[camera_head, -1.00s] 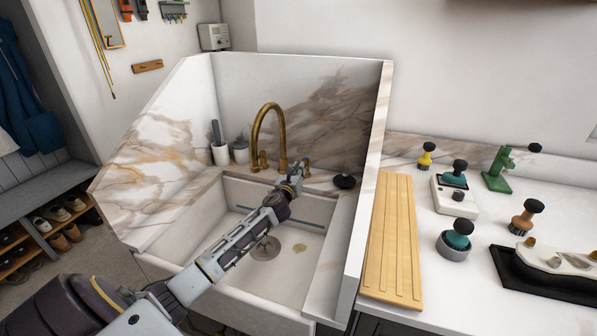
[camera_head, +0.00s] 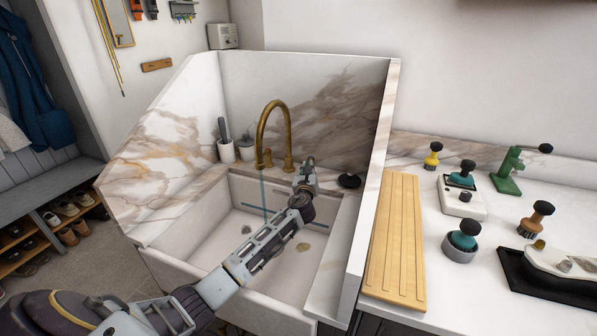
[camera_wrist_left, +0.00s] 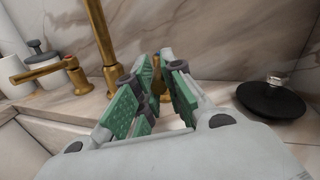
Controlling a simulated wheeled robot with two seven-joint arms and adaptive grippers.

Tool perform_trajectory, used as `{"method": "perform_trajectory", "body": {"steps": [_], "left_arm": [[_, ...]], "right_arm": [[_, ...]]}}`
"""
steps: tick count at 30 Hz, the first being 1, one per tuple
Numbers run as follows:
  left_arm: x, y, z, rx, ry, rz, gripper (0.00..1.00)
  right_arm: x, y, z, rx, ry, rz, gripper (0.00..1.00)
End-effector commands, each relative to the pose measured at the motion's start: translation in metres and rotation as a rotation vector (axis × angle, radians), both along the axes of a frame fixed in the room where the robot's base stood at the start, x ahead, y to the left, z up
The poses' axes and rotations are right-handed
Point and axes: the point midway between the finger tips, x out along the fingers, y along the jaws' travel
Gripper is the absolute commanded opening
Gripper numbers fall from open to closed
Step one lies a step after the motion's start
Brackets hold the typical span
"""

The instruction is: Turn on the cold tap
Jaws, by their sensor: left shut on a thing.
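The brass faucet (camera_head: 289,140) stands on the back ledge of the sink (camera_head: 215,245). A thin bluish stream of water (camera_head: 264,195) falls from its spout into the basin. My left gripper (camera_head: 308,164) is at the ledge, right of the faucet. In the left wrist view, its green pads are closed around the brass right-hand tap handle (camera_wrist_left: 157,76), most of which they hide. The left-hand tap handle (camera_wrist_left: 40,72), with a red ring, points left and stands clear of the gripper. My right gripper is out of view.
A black round stopper (camera_head: 349,181) sits on the ledge just right of my gripper. Cups with brushes (camera_head: 226,152) stand left of the faucet. Marble panels (camera_head: 165,150) wall the sink's sides. A wooden board (camera_head: 395,245) lies on the right counter.

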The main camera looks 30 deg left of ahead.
Motion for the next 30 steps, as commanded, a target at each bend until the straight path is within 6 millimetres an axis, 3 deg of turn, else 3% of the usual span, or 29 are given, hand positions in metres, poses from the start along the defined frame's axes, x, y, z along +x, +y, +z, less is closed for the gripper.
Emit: {"method": "perform_trajectory", "body": {"steps": [8,23,24,30], "left_arm": [[0.01,-0.021,0.0,0.001,0.002,0.084,0.0],[0.011,-0.024,0.002,0.004,-0.003,0.138,0.0],[0.011,-0.024,0.002,0.004,-0.003,0.138,0.12],[0.011,-0.025,0.002,0.003,-0.002,0.137,0.35]], "right_arm": [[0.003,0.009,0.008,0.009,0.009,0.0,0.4],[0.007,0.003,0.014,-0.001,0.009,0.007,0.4],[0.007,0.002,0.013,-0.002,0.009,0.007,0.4],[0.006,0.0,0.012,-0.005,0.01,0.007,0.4]]}}
